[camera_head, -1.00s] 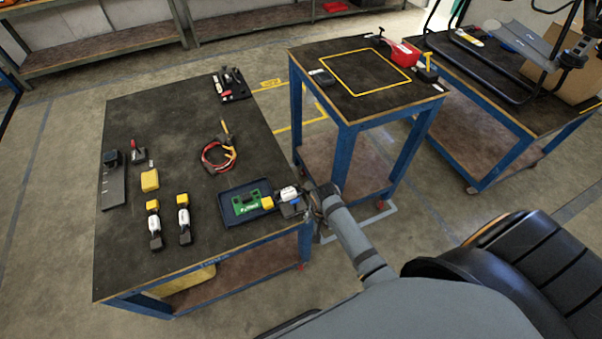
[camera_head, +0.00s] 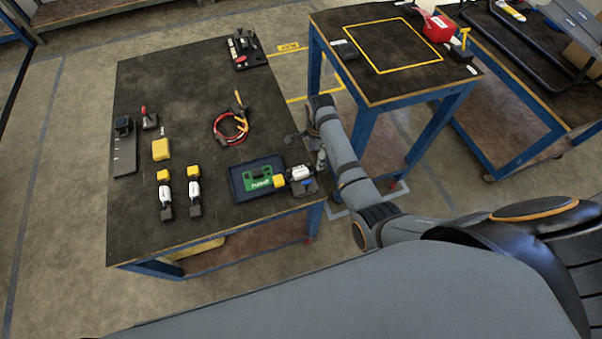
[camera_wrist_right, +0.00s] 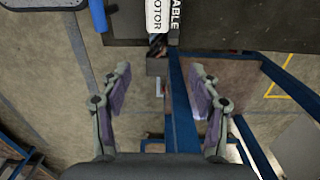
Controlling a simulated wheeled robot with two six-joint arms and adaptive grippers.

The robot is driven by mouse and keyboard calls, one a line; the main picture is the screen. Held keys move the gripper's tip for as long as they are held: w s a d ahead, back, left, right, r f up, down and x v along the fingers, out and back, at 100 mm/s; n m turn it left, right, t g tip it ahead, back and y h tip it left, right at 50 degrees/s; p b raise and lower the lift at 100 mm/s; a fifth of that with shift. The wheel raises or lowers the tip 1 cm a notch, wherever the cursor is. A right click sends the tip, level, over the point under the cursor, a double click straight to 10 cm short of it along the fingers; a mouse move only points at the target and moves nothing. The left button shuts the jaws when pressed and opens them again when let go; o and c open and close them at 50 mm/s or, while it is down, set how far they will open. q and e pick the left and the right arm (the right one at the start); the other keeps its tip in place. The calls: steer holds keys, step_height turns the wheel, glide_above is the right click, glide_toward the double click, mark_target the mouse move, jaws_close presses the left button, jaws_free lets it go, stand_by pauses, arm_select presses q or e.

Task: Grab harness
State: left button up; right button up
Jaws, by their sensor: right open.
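The harness, a loop of red and black cable (camera_head: 231,127) with a yellow-orange part at its upper end, lies on the left table (camera_head: 180,95). In the right wrist view the fingers (camera_wrist_right: 160,78) are open and empty, with the floor and a blue table frame below. The harness is not visible there. My left gripper is not in view.
A tray (camera_head: 237,188) holds a green item (camera_head: 258,180). A white-and-yellow motor part (camera_head: 299,174) lies at its right; a white labelled part (camera_wrist_right: 162,16) shows in the wrist view. Similar white parts (camera_head: 194,190) stand left. A second table (camera_head: 345,25) stands right.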

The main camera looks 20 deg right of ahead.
mark_target(301, 174)
step_height(301, 174, down, 2)
steer(key=shift+f, duration=0.1)
steer(key=f, duration=0.5)
steer(key=shift+s+d+f, duration=0.1)
steer(key=shift+s+d, duration=0.05)
steer(key=shift+s, duration=0.05)
steer(key=shift+c, duration=0.5)
jaws_close()
